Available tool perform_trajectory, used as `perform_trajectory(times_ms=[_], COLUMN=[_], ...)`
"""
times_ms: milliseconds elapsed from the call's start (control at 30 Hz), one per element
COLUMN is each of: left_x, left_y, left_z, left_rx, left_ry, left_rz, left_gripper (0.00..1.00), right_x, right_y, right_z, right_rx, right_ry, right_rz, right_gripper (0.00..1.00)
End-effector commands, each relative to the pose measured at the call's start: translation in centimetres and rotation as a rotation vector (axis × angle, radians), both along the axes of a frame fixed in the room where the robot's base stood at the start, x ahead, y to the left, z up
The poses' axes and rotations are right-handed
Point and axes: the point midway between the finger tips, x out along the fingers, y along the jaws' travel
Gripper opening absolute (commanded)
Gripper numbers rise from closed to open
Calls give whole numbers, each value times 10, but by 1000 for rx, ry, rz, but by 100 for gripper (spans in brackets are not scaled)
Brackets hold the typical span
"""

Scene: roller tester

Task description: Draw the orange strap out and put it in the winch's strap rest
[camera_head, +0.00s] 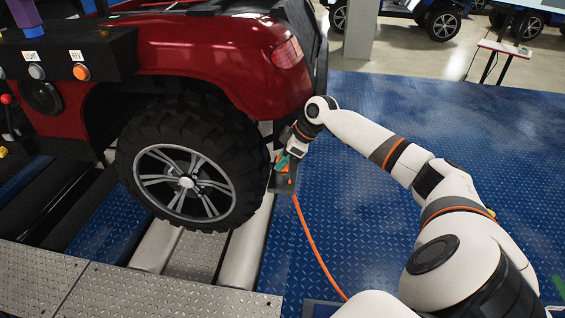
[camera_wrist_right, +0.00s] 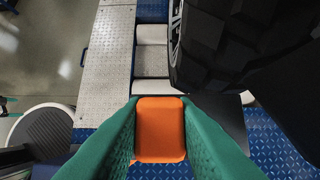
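My right gripper (camera_head: 288,160) is low beside the rear wheel of the red car. In the right wrist view its green fingers (camera_wrist_right: 161,98) stand on both sides of an orange block (camera_wrist_right: 160,130), apparently the strap's grip, and appear closed on it. The orange strap (camera_head: 312,242) runs along the blue floor from below this gripper towards the bottom of the head view, where its other end is hidden. A dark plate (camera_head: 284,187) lies just under the gripper. I cannot clearly make out the winch or its strap rest. My left gripper is not in view.
The car's rear tyre (camera_head: 188,165) stands on pale rollers (camera_head: 243,250), close left of my right gripper. The red rear fender (camera_head: 225,55) is above it. Grey tread plates (camera_head: 160,292) lie at the front left. The blue floor (camera_head: 450,110) to the right is mostly clear.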

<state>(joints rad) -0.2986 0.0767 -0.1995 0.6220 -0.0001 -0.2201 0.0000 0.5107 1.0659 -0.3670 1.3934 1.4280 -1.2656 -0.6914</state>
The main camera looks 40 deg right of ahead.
Motion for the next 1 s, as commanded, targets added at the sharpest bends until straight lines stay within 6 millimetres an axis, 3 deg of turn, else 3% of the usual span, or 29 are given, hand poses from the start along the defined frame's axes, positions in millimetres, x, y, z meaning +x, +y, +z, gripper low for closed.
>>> perform_trajectory(times_ms=[33, 133, 433, 800, 1000], left_x=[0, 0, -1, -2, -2], left_y=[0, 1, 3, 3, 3], left_z=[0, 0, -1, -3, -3], left_rx=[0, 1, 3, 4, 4], left_ry=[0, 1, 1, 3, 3], left_rz=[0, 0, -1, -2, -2], left_gripper=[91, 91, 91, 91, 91], right_x=[0, 0, 1, 1, 1], right_y=[0, 0, 0, 0, 0], right_z=[0, 0, 8, 78, 98], right_rx=[0, 0, 0, 0, 1], right_ry=[0, 0, -3, -5, -2], right_rz=[0, 0, 0, 0, 0], right_gripper=[15, 1, 1, 1, 1])
